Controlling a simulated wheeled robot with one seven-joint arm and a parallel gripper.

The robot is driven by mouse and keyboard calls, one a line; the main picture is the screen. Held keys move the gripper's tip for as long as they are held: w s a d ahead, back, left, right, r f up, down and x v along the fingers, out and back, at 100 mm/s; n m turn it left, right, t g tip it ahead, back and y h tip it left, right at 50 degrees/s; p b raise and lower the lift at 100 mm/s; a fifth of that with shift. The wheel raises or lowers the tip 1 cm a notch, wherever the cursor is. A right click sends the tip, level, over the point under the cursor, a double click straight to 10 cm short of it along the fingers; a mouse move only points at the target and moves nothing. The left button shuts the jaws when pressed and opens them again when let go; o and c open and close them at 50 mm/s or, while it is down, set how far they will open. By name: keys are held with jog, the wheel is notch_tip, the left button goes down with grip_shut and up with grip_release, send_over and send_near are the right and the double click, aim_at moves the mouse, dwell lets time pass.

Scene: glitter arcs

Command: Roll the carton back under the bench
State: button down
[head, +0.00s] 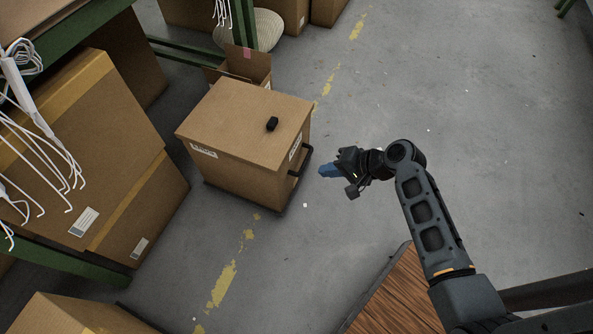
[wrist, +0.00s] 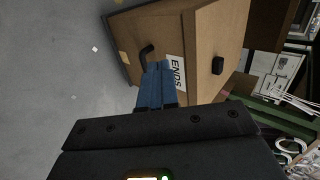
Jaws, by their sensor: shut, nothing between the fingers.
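The carton (head: 236,140) is a large closed brown box on a dark low base, standing on the floor at the edge of the bench area. A black handle (head: 301,161) sticks out of its right side, and a small black block (head: 272,124) lies on its lid. My gripper (head: 324,171) is shut and empty, with blue fingers, a little to the right of the handle. In the wrist view the fingers (wrist: 156,84) point toward the carton (wrist: 210,40), just beside the handle (wrist: 147,50) and the label reading ENDS (wrist: 176,72). Whether they touch it, I cannot tell.
The green-framed bench (head: 60,250) at left has big cartons (head: 90,150) under it and white cables (head: 40,120) hanging down. A smaller open box (head: 246,65) stands behind the carton. A wooden top (head: 390,300) is at the front. The grey floor (head: 480,120) at right is clear.

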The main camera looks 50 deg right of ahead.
jog(key=b, duration=0.4)
send_near(282, 170)
notch_tip(282, 170, down, 4)
jog(key=w, duration=0.1)
jog(key=w+a, duration=0.1)
jog(key=w, duration=0.1)
jog(key=shift+a+b, duration=0.2)
jog(key=shift+b, duration=0.1)
jog(key=shift+w+a+r, duration=0.1)
jog(key=shift+w+a, duration=0.05)
jog(key=shift+w, duration=0.35)
